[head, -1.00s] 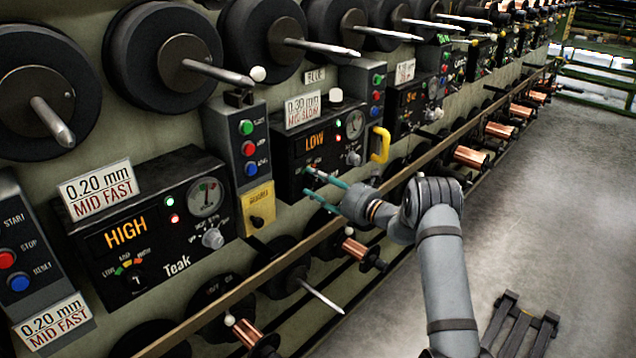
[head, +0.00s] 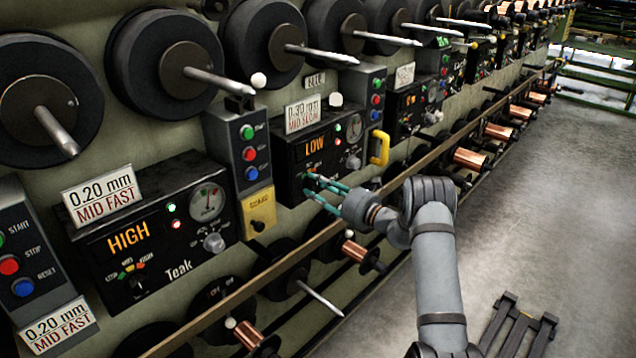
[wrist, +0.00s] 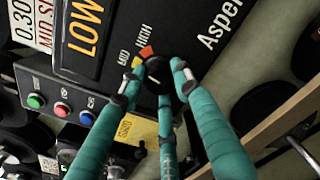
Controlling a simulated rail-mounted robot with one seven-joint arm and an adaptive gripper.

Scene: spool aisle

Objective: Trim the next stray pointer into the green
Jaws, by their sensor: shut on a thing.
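The black panel marked Aspen (wrist: 208,40) shows LOW (head: 314,142) in orange in the head view. Its black selector knob (wrist: 157,76) has a pale pointer line, and coloured marks and the words MID and HIGH beside it. My gripper (head: 312,184) is shut on this knob, its green fingers around it in the wrist view (wrist: 153,84). In the head view the fingers cover the knob. The panel's round gauge (head: 354,129) is up and right of the fingers; its needle is too small to read.
The Teak panel (head: 150,235) reads HIGH, with its gauge (head: 208,202) at its upper right. A yellow guard plate (head: 259,211) and a button box (head: 243,150) stand left of my gripper. A yellow handle (head: 380,147) is on the right. A long rail (head: 240,292) runs below.

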